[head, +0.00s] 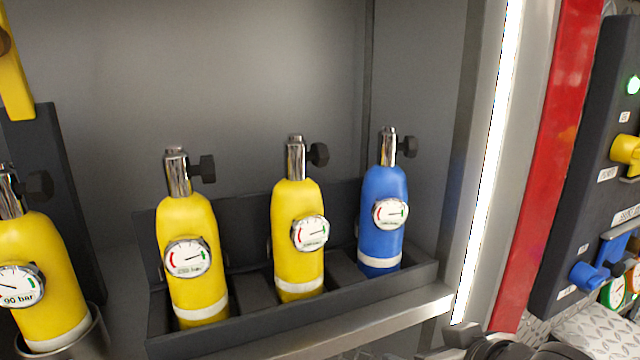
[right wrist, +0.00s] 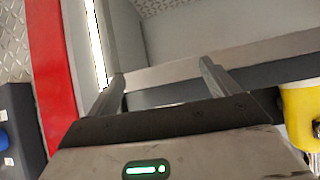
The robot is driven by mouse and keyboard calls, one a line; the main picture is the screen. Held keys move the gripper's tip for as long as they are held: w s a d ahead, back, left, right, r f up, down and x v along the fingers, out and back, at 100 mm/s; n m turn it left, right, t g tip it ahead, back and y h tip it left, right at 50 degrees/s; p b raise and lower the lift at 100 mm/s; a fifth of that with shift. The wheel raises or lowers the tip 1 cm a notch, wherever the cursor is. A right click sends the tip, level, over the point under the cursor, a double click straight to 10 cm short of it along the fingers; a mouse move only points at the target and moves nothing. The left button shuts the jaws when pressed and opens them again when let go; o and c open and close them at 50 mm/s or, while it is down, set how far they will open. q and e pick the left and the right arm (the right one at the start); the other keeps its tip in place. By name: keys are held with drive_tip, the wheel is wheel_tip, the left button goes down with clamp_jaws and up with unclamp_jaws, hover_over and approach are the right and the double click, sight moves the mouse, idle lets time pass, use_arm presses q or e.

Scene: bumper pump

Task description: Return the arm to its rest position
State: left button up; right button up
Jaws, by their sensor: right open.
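My right gripper (right wrist: 160,72) is open in the right wrist view, with its two fingers apart and nothing between them. Its fingertips point towards a grey metal ledge. A dark part of my right arm shows at the bottom right of the head view, below the rack's right end. My left gripper is not in view.
A dark rack (head: 290,322) holds two yellow cylinders (head: 190,250) (head: 296,265) and a blue cylinder (head: 382,235), all upright with gauges. Another yellow cylinder (head: 45,265) stands in a holder at left. A red post (head: 545,170) and a dark valve panel (head: 585,170) are at right.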

drive_tip(key=s+d+f+m+g+h, duration=0.1)
drive_tip(key=s+d+f+g+h, duration=0.15)
drive_tip(key=s+f, duration=0.7)
drive_tip(key=s+d+f+g+h, duration=0.1)
drive_tip(key=s+d+f+g, duration=0.25)
drive_tip(key=s+f, duration=0.55)
drive_tip(key=w+a+f+t+y, duration=0.3)
drive_tip(key=w+a+f+t, duration=0.1)
drive_tip(key=w+a+t, duration=0.2)
drive_tip(key=shift+a+t, duration=0.4)
drive_tip(key=shift+a, duration=0.15)
drive_tip(key=shift+y, duration=0.25)
